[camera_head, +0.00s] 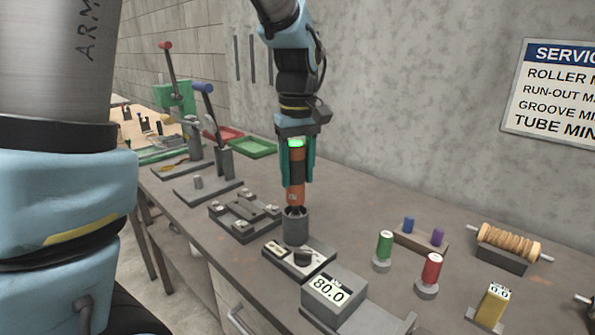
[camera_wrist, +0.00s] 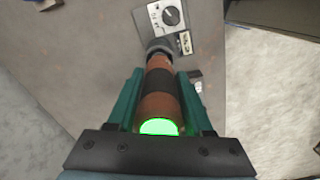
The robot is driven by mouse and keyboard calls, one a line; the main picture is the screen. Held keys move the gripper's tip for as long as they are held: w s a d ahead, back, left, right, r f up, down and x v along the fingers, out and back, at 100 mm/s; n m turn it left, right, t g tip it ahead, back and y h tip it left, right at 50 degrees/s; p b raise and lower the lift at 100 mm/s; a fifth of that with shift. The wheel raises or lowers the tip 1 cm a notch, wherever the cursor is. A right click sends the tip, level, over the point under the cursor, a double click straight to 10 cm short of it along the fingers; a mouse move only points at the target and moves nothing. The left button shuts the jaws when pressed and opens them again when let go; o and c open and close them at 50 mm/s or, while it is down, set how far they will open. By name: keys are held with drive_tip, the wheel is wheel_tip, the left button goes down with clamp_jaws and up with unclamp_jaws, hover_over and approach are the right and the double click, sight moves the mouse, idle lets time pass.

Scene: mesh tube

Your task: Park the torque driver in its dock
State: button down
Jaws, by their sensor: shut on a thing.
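The torque driver (camera_head: 297,180) is an orange-brown and black cylinder with a glowing green top. My gripper (camera_head: 297,175) has its teal fingers shut on it and holds it upright. A grey cylindrical cup (camera_head: 296,226), which looks like the dock, stands on the bench directly under the driver. The driver's lower end is at the cup's mouth; I cannot tell how deep it sits. In the wrist view the driver (camera_wrist: 160,92) lies between the teal fingers (camera_wrist: 157,100), its far end meeting a dark round rim (camera_wrist: 158,47).
A dial plate (camera_head: 298,260) and a box reading 80.0 (camera_head: 333,295) stand in front of the cup. Green (camera_head: 384,248) and red (camera_head: 431,272) cylinders stand to the right. A grey fixture (camera_head: 244,215) and lever presses (camera_head: 172,95) are at left. Bare bench lies behind the cup.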

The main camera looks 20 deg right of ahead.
sight(297, 203)
drive_tip(key=shift+f+b, duration=1.2)
drive_tip(key=shift+f, duration=0.8)
idle(1.8)
drive_tip(key=shift+c, duration=1.1)
unclamp_jaws()
drive_tip(key=shift+f, duration=0.1)
